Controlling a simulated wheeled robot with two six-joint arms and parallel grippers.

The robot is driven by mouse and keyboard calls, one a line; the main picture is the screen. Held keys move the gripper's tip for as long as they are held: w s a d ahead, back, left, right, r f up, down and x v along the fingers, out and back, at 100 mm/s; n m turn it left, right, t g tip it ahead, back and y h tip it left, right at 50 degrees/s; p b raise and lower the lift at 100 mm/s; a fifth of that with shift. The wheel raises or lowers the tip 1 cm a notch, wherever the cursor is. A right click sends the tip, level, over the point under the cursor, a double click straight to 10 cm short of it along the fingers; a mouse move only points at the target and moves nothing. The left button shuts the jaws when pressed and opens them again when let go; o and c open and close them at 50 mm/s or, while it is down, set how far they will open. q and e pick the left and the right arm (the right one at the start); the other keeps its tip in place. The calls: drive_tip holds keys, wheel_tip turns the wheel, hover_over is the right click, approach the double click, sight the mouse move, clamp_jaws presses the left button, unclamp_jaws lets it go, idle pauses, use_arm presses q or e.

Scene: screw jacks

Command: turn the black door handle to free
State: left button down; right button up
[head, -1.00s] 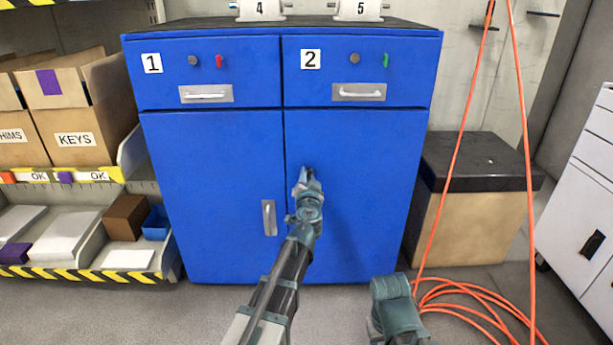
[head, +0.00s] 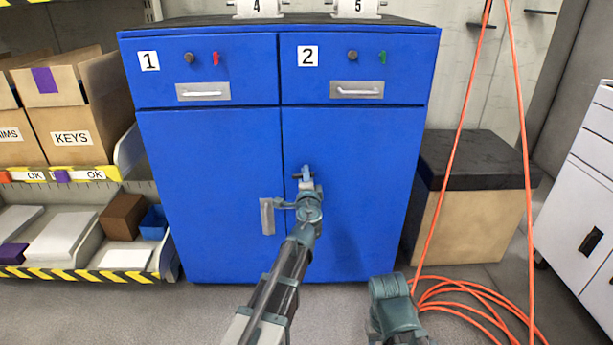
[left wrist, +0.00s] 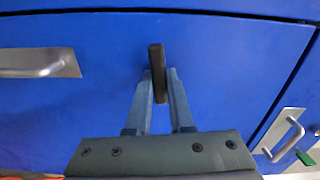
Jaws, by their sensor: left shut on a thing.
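The black door handle (left wrist: 157,72) is on the blue right-hand door of the cabinet. In the left wrist view it runs upright between my left gripper's two fingers (left wrist: 160,88). The fingers are shut on it. In the head view my left gripper (head: 306,178) is at the upper left of the right door (head: 365,190), near the seam between the doors. The handle is mostly hidden behind the gripper there. The right door sits flush and closed. My right gripper is not in view; only part of my right arm shows at the bottom.
The left door has a silver handle (head: 267,216), close beside my left wrist. Above are two drawers with silver pulls, a red key (head: 216,58) and a green key (head: 382,58). Shelves with boxes stand left. A black-topped box (head: 470,190) and orange hose (head: 470,300) are at right.

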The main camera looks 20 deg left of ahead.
use_arm(q)
drive_tip(key=shift+m, duration=0.6)
drive_tip(key=c, duration=0.8)
unclamp_jaws()
drive_tip(key=v, duration=1.3)
drive_tip(key=shift+s+d, duration=0.15)
drive_tip(key=shift+s, duration=0.2)
